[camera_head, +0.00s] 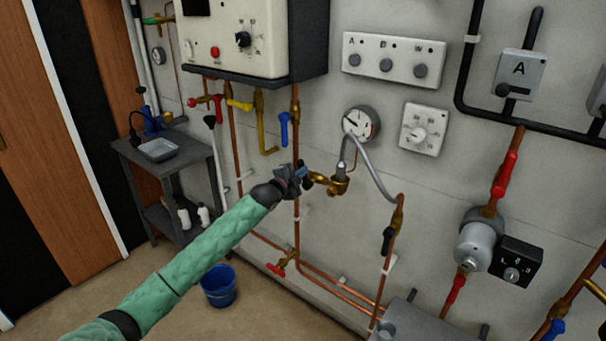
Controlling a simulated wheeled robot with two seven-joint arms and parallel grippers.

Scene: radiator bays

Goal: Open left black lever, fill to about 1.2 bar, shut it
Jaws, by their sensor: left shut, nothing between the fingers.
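My left arm, in a green sleeve, reaches up from the lower left. Its gripper (302,174) is shut and empty at the left end of a brass filling valve (334,184). A black lever (308,184) at that valve is mostly hidden behind the gripper; I cannot tell its exact angle or whether the fingers touch it. A grey braided hose (375,174) arches from this valve to the right copper pipe. A second black lever (388,241) hangs down along that pipe. The round pressure gauge (361,123) is above the valve; its reading is too small to tell.
A grey pump (476,243) is at right. A side table (180,168) and blue bucket (219,287) stand at left.

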